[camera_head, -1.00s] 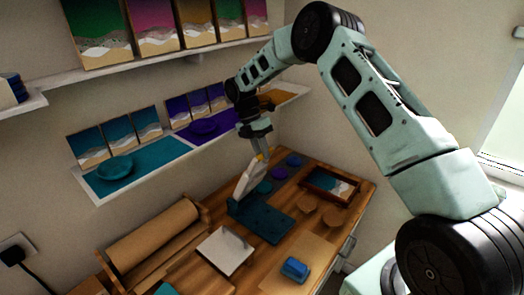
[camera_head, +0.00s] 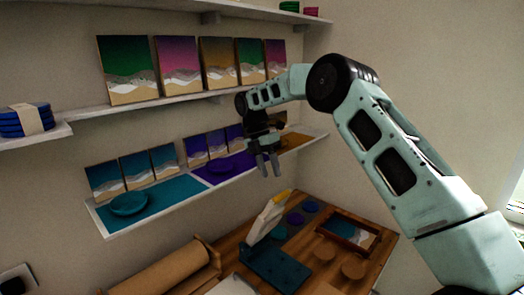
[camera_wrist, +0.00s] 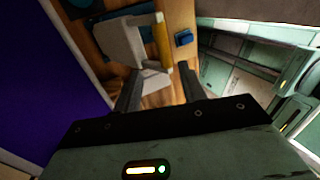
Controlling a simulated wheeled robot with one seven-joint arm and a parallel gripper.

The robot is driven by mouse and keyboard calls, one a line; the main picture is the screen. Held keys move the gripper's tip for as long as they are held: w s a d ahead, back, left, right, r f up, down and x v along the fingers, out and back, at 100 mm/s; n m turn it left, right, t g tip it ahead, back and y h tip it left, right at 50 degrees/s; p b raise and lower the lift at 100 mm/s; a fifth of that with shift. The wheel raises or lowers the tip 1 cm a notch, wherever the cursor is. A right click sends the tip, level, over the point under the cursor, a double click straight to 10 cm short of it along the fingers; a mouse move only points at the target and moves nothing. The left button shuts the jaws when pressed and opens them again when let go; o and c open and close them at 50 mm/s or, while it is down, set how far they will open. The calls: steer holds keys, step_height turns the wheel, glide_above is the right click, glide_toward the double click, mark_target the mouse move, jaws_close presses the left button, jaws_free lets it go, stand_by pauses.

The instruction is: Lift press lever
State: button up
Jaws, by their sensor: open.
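The press has a dark teal base (camera_head: 277,266) on the wooden table. Its pale grey lever (camera_head: 266,218) slants upward to the right and ends in a yellow tip (camera_head: 283,197). My gripper (camera_head: 269,172) is above the lever, apart from it, with fingers spread and empty. In the wrist view, the yellow tip (camera_wrist: 162,40) and the pale lever (camera_wrist: 120,42) lie beyond my open fingers (camera_wrist: 160,88). The fingers do not touch the lever.
A shelf (camera_head: 108,227) with small pictures and a teal dish (camera_head: 129,204) is close behind my gripper. A brown paper roll (camera_head: 160,266), round coasters (camera_head: 353,269) and a framed tray (camera_head: 348,232) are on the table (camera_head: 378,262). A blue object (camera_wrist: 184,38) is near the yellow tip.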

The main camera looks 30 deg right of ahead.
steer(key=v, duration=0.8)
steer(key=shift+r, duration=0.3)
